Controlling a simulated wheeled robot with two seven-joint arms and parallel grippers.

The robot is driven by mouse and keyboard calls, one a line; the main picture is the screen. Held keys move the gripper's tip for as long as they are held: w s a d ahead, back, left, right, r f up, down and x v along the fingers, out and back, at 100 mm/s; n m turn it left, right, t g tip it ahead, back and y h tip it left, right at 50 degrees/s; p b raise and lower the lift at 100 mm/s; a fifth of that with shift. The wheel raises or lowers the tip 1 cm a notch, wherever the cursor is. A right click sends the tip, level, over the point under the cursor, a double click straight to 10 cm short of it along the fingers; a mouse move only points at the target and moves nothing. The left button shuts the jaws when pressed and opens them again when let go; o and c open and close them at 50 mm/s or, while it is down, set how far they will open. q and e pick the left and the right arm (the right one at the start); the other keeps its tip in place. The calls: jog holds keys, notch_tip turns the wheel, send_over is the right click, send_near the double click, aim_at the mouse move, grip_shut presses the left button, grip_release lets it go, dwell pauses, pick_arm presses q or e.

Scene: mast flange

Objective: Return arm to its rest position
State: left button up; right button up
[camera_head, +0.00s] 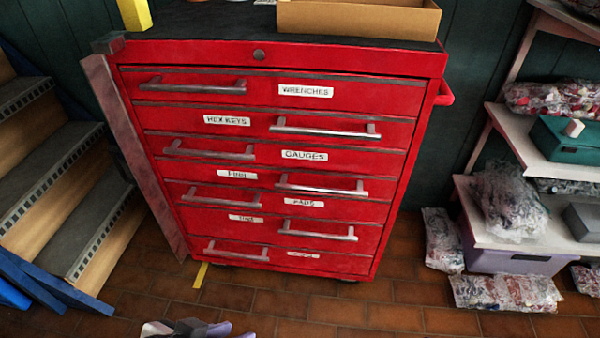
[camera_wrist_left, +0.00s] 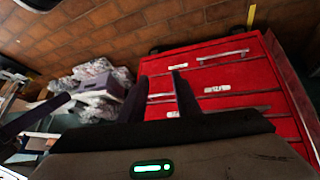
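My left gripper (camera_wrist_left: 160,98) shows in the left wrist view with its two dark fingers apart and nothing between them. The red drawer cabinet (camera_head: 277,115) stands ahead, and it also shows upside down beyond the fingers in the left wrist view (camera_wrist_left: 235,78). At the bottom edge of the head view a small grey and dark part of my own arm or gripper shows; I cannot tell which part. My right gripper is not in view.
The cabinet's labelled drawers look closed. A cardboard box (camera_head: 358,20) and a yellow block (camera_head: 134,14) are on its top. Steps (camera_head: 60,170) stand at left. Shelves with bagged goods (camera_head: 508,203) stand at right, with bags (camera_head: 506,292) on the floor. Tiled floor (camera_head: 300,312) in front is clear.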

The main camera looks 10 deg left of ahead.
pick_arm(q)
jog(key=w+d+f+t+h+b, duration=0.1)
jog(key=w+d+f+h+b, duration=0.1)
jog(key=d+f+b, duration=0.35)
jog(key=w+d+f+t+h+b, duration=0.1)
jog(key=d+f+t+h+b, duration=0.1)
jog(key=f+b, duration=0.7)
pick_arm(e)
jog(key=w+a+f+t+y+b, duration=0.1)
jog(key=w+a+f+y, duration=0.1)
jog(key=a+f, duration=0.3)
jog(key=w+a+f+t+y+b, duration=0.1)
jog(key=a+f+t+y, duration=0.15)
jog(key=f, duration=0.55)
pick_arm(q)
jog(key=s+a+r+y+p, duration=0.3)
jog(key=a+r+p, duration=0.5)
jog(key=p, duration=2.2)
notch_tip(320, 180, up, 4)
jog(key=shift+a+n+g+y+p, duration=0.3)
jog(key=shift+y+p, duration=0.05)
jog(key=shift+y, duration=0.45)
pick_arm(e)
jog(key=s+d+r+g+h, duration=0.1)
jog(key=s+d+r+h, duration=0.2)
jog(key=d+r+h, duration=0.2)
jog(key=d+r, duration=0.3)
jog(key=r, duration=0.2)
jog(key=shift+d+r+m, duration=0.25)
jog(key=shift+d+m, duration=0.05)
